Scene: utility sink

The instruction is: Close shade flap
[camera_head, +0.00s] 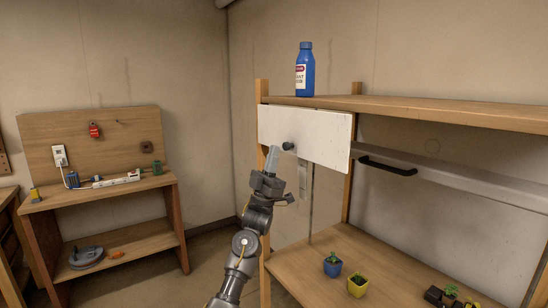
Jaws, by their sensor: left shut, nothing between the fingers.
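A white flap panel (325,137) hangs under the top shelf at its left end, with a dark round knob (288,146) on its face. A long pale bar or panel edge (465,181) with a black handle (388,165) runs below the shelf to the right. I cannot tell for certain which of the two is the shade flap. My left gripper (272,157) is shut and empty, pointing up just left of the knob and in front of the white panel. Whether it touches the panel is unclear. My right gripper is out of view.
A blue bottle (305,70) stands on the wooden top shelf (430,108). Blue and yellow potted plants (357,286) sit on the lower shelf (318,255), with a dark tray of plants at right. A wooden bench (105,195) with small items stands at left.

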